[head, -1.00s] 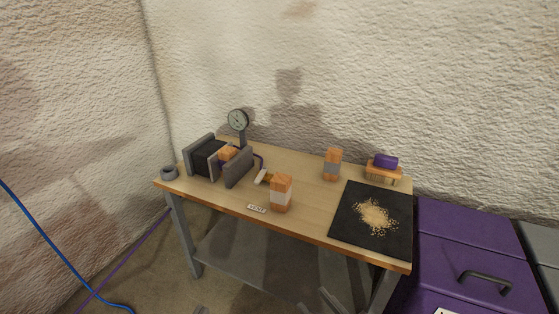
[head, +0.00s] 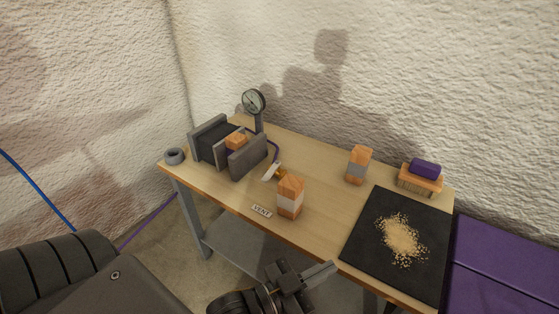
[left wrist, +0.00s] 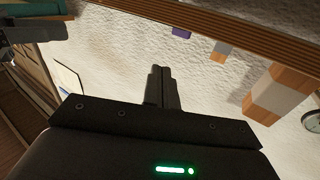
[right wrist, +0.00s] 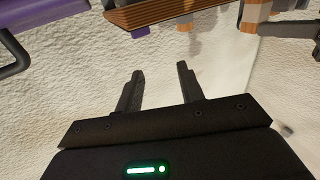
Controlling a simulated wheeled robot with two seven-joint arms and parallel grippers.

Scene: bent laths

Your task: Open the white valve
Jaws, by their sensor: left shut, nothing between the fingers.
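The white valve handle (head: 271,171) is a small white lever on a brass fitting. It sits on the table just right of the grey clamp, at the end of a purple hose. The "VENT" label (head: 262,211) lies in front of it. My left gripper (head: 332,268) is in front of the table's front edge, apart from the valve. In the left wrist view its fingers (left wrist: 161,72) are shut together and empty. My right gripper (right wrist: 161,70) shows only in its wrist view, with its fingers apart and nothing between them. The valve is not visible in either wrist view.
A white-banded wooden block (head: 290,197) stands close to the valve. The grey clamp (head: 248,157) and dial gauge (head: 254,101) are left of and behind it. A grey-banded block (head: 358,165), a brush (head: 421,180) and a black mat (head: 376,272) with sawdust are on the right.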

